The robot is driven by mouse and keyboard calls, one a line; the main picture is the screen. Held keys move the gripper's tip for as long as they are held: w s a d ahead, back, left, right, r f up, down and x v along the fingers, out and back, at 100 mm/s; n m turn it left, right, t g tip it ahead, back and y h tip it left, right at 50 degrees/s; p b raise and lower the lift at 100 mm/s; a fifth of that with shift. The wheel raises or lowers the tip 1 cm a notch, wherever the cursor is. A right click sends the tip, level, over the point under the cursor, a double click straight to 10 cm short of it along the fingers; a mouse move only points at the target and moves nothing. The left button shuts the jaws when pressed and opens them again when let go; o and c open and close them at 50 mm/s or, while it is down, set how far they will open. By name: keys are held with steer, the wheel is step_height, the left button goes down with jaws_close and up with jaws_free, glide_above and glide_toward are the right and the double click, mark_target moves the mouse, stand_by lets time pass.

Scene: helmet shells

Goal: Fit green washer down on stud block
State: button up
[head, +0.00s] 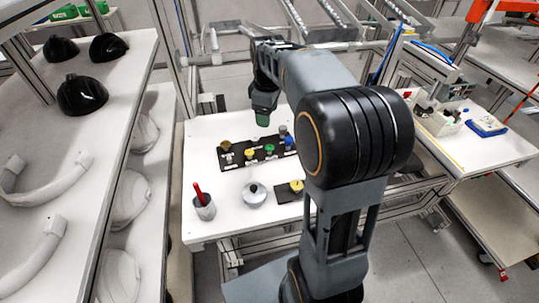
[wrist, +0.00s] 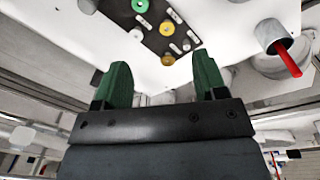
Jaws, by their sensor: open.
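The green washer (head: 269,149) is a small green piece on a dark board in the middle of the white table. In the wrist view it shows as a green ring (wrist: 140,5) with a pale centre, cut by the top edge. My gripper (head: 263,120) hangs above the back of the table, behind and above the board. In the wrist view its two green fingers (wrist: 160,72) stand wide apart with nothing between them. A dark block with a yellow top piece (head: 297,187) lies at the front right, partly hidden by my arm; I cannot tell whether it is the stud block.
The dark board (head: 235,160) also bears gold (head: 225,146), yellow (head: 249,153), blue (head: 289,141) and grey pieces. A grey cup with a red stick (head: 204,207) and a grey knobbed pot (head: 254,195) stand in front. A helmet shelf (head: 133,60) is left.

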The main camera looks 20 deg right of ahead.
steer(key=w+d+f+n+g+b, duration=0.1)
steer(key=w+d+f+n, duration=0.2)
steer(key=w+f, duration=0.1)
steer(key=b, duration=0.1)
glide_above(269, 148)
steer(key=f, duration=0.8)
steer(key=shift+d, duration=0.3)
steer(key=shift+a+f, duration=0.2)
steer(key=shift+f, duration=2.85)
steer(key=shift+f, duration=0.2)
steer(key=c, duration=1)
steer(key=shift+r, duration=0.1)
